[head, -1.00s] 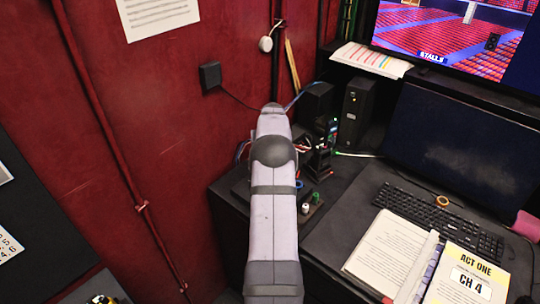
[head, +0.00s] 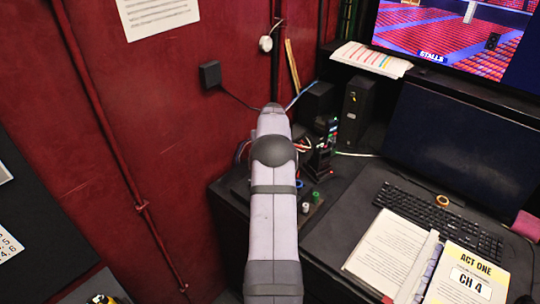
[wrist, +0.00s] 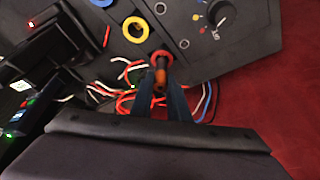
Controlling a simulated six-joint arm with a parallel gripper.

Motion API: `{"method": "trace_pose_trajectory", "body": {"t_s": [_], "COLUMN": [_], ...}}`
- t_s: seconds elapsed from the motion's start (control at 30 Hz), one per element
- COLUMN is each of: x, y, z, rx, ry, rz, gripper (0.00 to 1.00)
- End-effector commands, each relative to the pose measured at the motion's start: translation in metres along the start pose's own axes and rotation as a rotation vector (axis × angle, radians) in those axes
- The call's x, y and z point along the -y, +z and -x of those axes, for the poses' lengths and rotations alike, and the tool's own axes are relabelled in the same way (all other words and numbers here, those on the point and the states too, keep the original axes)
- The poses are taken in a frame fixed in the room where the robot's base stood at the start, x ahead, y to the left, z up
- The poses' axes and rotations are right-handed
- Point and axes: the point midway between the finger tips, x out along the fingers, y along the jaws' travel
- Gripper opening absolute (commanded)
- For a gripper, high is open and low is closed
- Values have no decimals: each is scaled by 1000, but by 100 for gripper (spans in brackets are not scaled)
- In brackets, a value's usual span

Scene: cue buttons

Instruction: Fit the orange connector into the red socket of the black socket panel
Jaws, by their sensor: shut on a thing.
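The black socket panel (wrist: 215,58) fills the upper part of the wrist view. It has a blue ring socket, a yellow ring socket (wrist: 134,29) and a red socket (wrist: 162,56) in a slanting row. My gripper (wrist: 161,88) is shut on the orange connector (wrist: 161,76), which lies between its two dark fingers. The connector's front end overlaps the red socket in this view. I cannot tell whether it is in the socket or just in front of it.
A knob (wrist: 220,13) and small buttons are on the panel near the sockets. Loose red and white cables (wrist: 122,100) lie beside the gripper. A keyboard (head: 438,220) and an open script (head: 390,250) lie on the desk to the right. A red wall (head: 150,120) is at left.

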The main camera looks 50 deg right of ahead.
Motion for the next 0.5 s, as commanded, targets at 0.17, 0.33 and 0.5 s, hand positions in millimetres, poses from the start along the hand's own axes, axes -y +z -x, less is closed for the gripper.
{"method": "trace_pose_trajectory", "body": {"t_s": [0.17, 0.33, 0.5], "x": [0, 0, 0], "y": [1, 2, 3], "z": [-2, -5, -8], "rx": [0, 0, 0], "ry": [0, 0, 0], "rz": [0, 0, 0], "gripper": [0, 0, 0]}}
